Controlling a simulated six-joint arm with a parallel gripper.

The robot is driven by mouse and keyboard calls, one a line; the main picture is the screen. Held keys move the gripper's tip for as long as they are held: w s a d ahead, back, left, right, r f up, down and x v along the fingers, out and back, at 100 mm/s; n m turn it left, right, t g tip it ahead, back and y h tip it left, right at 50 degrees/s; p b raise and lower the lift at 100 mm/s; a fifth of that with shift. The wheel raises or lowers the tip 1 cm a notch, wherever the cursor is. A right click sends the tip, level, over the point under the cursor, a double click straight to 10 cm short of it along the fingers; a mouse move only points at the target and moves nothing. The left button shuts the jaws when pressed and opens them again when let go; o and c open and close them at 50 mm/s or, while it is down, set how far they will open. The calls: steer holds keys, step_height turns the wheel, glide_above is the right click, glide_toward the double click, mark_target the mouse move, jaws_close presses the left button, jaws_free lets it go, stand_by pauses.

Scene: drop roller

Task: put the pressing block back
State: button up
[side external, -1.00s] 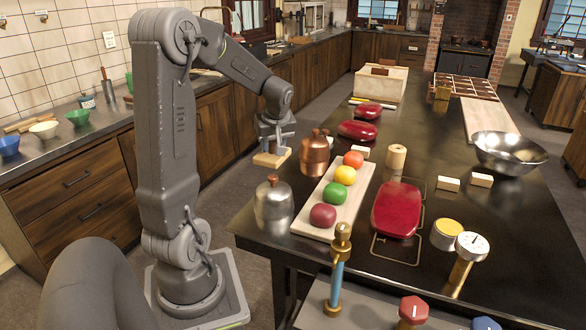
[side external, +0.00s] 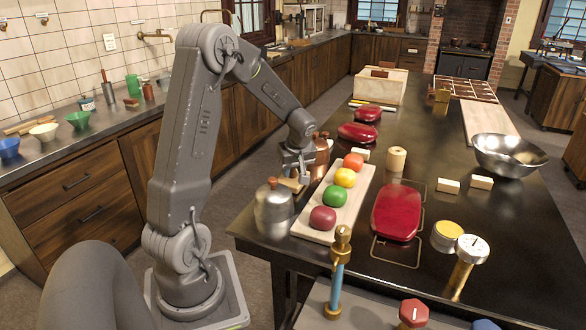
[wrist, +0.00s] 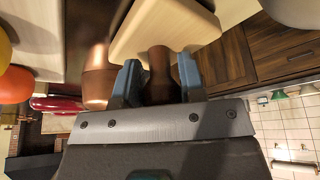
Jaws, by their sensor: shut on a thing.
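The pressing block is a pale wooden block (wrist: 165,28) with a dark brown handle (wrist: 157,68), seen in the wrist view. My gripper (wrist: 160,75) is shut on the handle, one blue-grey finger on each side. In the side view, my gripper (side external: 297,168) points down between the copper jar and the steel jar, left of the board with coloured balls. Only part of the block (side external: 290,184) shows there, below the fingers. I cannot tell whether it touches the tabletop.
A copper jar (side external: 321,157) stands close behind my gripper, and a steel jar (side external: 273,207) stands in front. A pale board (side external: 318,236) carries several coloured balls. A red slab (side external: 397,212) lies to the right. The dark tabletop (side external: 452,150) has free room at the back.

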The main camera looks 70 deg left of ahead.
steer(key=shift+f, duration=0.1)
steer(key=o, duration=1)
steer(key=v, duration=1.2)
steer(key=s+d+r+m+t+h, duration=0.1)
steer(key=s+d+m, duration=0.3)
steer(key=d, duration=0.5)
steer(key=s+d+r+m+t+h, duration=0.1)
steer(key=s+d+m+t+h, duration=0.1)
steer(key=d+m, duration=0.6)
steer(key=s+d+r+m+t+h, duration=0.1)
steer(key=s+d+m, duration=0.4)
steer(key=d, duration=0.5)
steer(key=shift+s+d+r+m+t+h, duration=0.3)
steer(key=shift+m+t, duration=0.2)
steer(key=shift+t, duration=0.3)
